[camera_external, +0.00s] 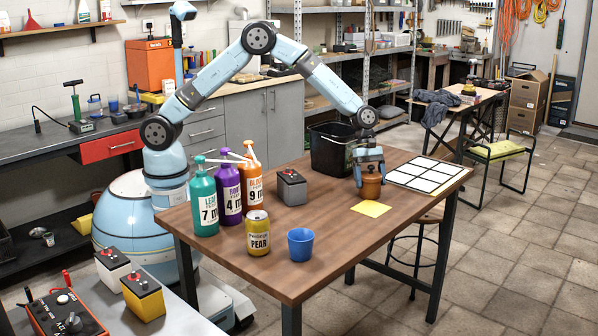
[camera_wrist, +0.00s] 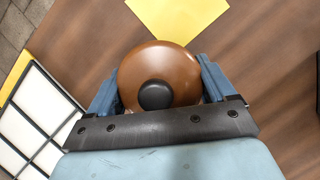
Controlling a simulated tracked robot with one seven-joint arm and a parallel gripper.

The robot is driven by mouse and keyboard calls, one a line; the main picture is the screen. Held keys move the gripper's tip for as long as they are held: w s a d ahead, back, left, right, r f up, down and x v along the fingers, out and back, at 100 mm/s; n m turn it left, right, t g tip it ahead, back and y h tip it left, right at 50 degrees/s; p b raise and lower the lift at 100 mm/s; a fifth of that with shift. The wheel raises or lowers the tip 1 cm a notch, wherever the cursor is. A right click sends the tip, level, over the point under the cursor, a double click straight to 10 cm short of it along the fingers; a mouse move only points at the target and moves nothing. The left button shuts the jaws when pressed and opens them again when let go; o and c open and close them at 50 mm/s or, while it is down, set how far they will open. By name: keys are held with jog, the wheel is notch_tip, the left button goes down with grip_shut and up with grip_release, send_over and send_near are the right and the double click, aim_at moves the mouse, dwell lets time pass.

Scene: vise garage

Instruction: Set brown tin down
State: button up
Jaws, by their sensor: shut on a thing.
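The brown tin (camera_external: 371,187) is at the right part of the wooden table, just behind a yellow square (camera_external: 371,208). My gripper (camera_external: 369,172) comes down from above and is shut on the tin. In the wrist view the tin (camera_wrist: 158,72) shows its round brown lid with a black knob, between the two blue fingers of my gripper (camera_wrist: 160,88). The tin looks upright. I cannot tell whether its base touches the table.
A white grid board (camera_external: 425,175) lies right of the tin. A black bin (camera_external: 332,150) stands behind it. A grey battery-like block (camera_external: 291,187), blue cup (camera_external: 301,244), yellow pear can (camera_external: 257,233) and three pump bottles (camera_external: 229,188) stand left. The table's front right is clear.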

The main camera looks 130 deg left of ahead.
jog(key=o, duration=1.3)
jog(key=shift+f, duration=0.1)
jog(key=shift+c, duration=0.2)
jog(key=v, duration=1.2)
